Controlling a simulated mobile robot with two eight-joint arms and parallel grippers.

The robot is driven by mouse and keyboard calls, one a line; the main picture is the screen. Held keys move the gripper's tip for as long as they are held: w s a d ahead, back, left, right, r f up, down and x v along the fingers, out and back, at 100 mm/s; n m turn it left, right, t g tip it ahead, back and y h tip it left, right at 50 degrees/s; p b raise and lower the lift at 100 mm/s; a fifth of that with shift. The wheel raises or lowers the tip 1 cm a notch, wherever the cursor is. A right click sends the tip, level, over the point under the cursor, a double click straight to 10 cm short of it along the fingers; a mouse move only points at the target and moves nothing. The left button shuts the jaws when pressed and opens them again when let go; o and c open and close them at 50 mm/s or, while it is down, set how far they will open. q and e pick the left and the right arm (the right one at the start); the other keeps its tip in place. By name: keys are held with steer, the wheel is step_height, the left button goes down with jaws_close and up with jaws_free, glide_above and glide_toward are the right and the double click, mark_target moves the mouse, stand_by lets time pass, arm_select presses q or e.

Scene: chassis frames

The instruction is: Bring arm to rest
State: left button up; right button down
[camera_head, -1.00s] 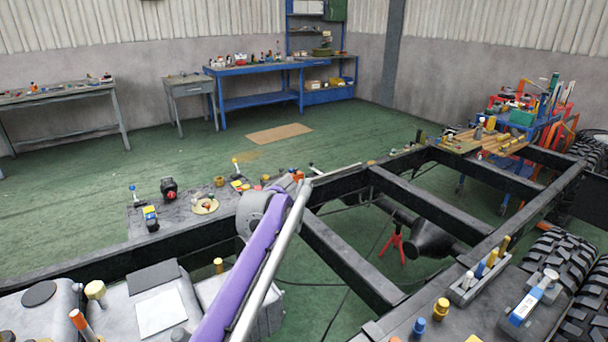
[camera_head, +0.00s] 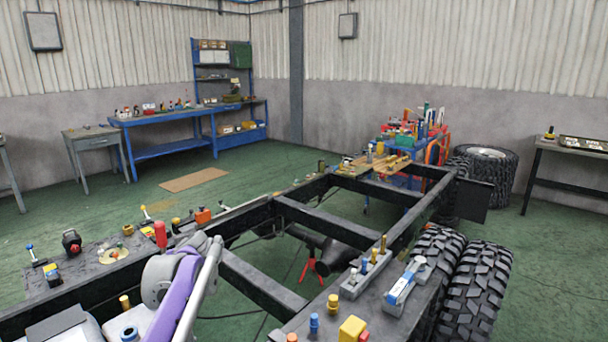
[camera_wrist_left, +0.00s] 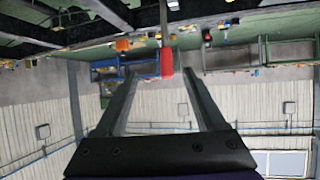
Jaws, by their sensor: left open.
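My left arm, with a purple link (camera_head: 178,295), comes in at the bottom of the head view. Its gripper is hidden there. In the left wrist view, which is upside down, my left gripper (camera_wrist_left: 158,73) is open, with two long grey fingers apart. A red cylinder (camera_wrist_left: 166,63) shows at or beyond the fingertips; I cannot tell whether it lies between them. A red cylinder (camera_head: 160,235) also stands on the left side of the chassis, just past my arm's joint, in the head view. My right gripper is in neither view.
The black chassis frame (camera_head: 262,284) spans the middle, with small parts along its rails. A grey tray (camera_head: 352,287) and a yellow block (camera_head: 352,328) are at front right, beside big tires (camera_head: 474,290). A blue workbench (camera_head: 170,148) stands far behind. Open green floor lies between.

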arm_select(q)
steer(key=s+d+r+m+t+h, duration=0.4)
steer(key=d+r+t, duration=0.1)
steer(key=d+t, duration=0.15)
steer(key=s+d+f+m+g+h, duration=0.35)
steer(key=s+d+f+h, duration=0.35)
steer(key=s+d, duration=0.45)
steer(key=s+a+f+g+y, duration=0.2)
steer(key=s+f+g, duration=0.2)
steer(key=s+f, duration=0.85)
steer(key=s+a+f+g+y, duration=0.1)
steer(key=s+a+f+g, duration=0.25)
steer(key=s+f, duration=0.85)
step_height(320, 180, up, 18)
steer(key=p, duration=1.3)
steer(key=shift+s+d+f+y+p, duration=0.2)
steer(key=shift+s+d+y+p, duration=0.1)
steer(key=shift+s, duration=0.1)
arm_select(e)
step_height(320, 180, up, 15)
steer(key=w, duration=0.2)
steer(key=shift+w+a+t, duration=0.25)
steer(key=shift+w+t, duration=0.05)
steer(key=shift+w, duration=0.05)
